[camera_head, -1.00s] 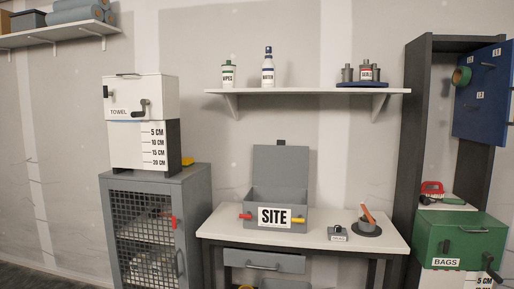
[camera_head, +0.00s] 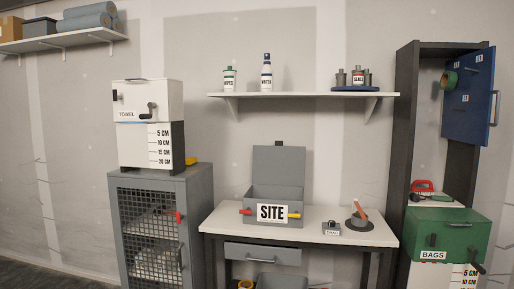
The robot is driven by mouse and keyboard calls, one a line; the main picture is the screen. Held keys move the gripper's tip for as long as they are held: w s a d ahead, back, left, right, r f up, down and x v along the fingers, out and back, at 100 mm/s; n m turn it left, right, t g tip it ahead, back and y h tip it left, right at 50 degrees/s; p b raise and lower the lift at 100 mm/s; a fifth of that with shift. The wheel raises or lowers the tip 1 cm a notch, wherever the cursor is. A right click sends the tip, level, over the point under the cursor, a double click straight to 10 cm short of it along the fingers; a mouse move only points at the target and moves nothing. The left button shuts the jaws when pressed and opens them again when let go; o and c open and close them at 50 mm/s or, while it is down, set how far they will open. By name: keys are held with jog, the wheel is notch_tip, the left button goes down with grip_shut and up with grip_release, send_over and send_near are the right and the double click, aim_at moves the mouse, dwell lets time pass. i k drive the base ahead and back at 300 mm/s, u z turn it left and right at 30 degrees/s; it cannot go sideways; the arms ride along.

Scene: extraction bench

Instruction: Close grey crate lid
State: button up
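The grey crate (camera_head: 257,221) marked SITE stands on the white bench top, a little left of the middle of the bench. Its grey lid (camera_head: 278,166) is open and stands upright along the back edge, with a small dark tab at its top. A red piece shows at the left of the crate front and a yellow piece at the right, beside the SITE label. The inside of the crate is mostly hidden by the front wall. My gripper is not in view.
The bench top (camera_head: 340,241) holds a small grey labelled block (camera_head: 331,229) and a dark round base with an orange-handled item (camera_head: 360,217). A mesh cabinet (camera_head: 198,220) stands left, a green BAGS box (camera_head: 447,232) right. A shelf (camera_head: 300,96) hangs above the lid.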

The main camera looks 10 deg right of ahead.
aim_at(278, 165)
jog(key=z, duration=0.15)
jog(key=i, duration=0.9)
jog(key=u, duration=0.1)
